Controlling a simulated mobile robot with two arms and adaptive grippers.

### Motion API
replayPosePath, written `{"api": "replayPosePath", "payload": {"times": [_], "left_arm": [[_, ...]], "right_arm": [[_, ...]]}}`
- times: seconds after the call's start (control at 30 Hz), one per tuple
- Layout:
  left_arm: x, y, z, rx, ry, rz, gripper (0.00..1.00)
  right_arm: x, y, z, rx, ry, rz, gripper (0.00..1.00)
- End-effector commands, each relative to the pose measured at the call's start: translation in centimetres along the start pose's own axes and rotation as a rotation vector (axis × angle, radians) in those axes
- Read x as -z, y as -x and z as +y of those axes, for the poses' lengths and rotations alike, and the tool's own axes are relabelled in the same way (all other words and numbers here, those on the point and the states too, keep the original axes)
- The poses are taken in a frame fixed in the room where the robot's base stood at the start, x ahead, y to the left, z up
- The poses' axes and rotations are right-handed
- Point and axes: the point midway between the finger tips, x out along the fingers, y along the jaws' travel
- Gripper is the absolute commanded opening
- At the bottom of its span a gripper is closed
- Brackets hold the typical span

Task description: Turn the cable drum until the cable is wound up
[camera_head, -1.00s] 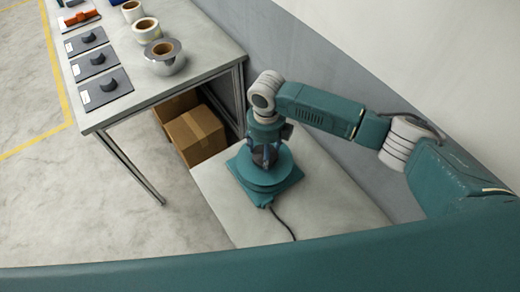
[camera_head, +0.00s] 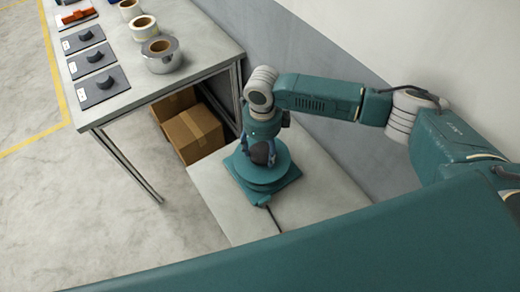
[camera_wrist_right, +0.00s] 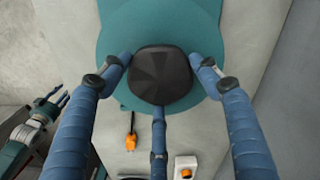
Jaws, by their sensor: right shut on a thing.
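The teal cable drum (camera_head: 283,166) stands on its square teal base on a low pale surface. A dark cable (camera_head: 272,216) runs from the base towards the front and passes out of sight behind my teal arm. In the wrist view the drum's black knob (camera_wrist_right: 160,75) sits on the teal disc (camera_wrist_right: 112,35). My right gripper (camera_head: 262,155) is over the drum, its blue fingers (camera_wrist_right: 165,78) closed around the knob. An orange plug (camera_wrist_right: 130,143) hangs on a short dark lead near the disc. My left gripper (camera_wrist_right: 52,98) shows small at the left; its opening is unclear.
A table (camera_head: 120,103) at upper left holds tape rolls (camera_head: 162,55), dark plates with knobs (camera_head: 99,88) and an orange item (camera_head: 75,16). Cardboard boxes (camera_head: 192,132) stand below it. A grey wall (camera_head: 325,80) is close behind the drum. A white block with an orange part (camera_wrist_right: 186,167) shows in the wrist view.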

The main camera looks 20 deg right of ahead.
Motion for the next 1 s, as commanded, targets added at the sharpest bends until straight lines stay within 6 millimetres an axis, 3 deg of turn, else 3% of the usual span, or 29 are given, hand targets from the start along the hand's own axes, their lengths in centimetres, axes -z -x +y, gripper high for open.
{"api": "replayPosePath", "payload": {"times": [0.3, 0.33, 0.43, 0.77, 1.0], "left_arm": [[0.1, 0.0, 0.4, -0.005, 0.001, 0.002, 0.45], [0.1, 0.0, 0.4, -0.005, 0.001, 0.002, 0.45], [0.1, 0.0, 0.4, -0.005, 0.001, 0.002, 0.45], [-0.2, 0.0, 0.2, -0.002, -0.001, -0.001, 0.45], [-0.1, 0.0, 0.2, -0.003, 0.000, -0.001, 0.45]], "right_arm": [[0.0, 0.0, -0.2, 0.004, 0.000, -0.001, 0.15], [0.0, 0.0, -0.2, 0.004, 0.000, -0.001, 0.64], [0.0, 0.0, -0.1, 0.003, 0.000, -0.001, 0.81], [-0.1, 0.3, -0.1, 0.001, 0.001, -0.002, 0.81], [-0.1, 3.8, -0.1, 0.003, 0.001, -0.005, 0.81]]}}
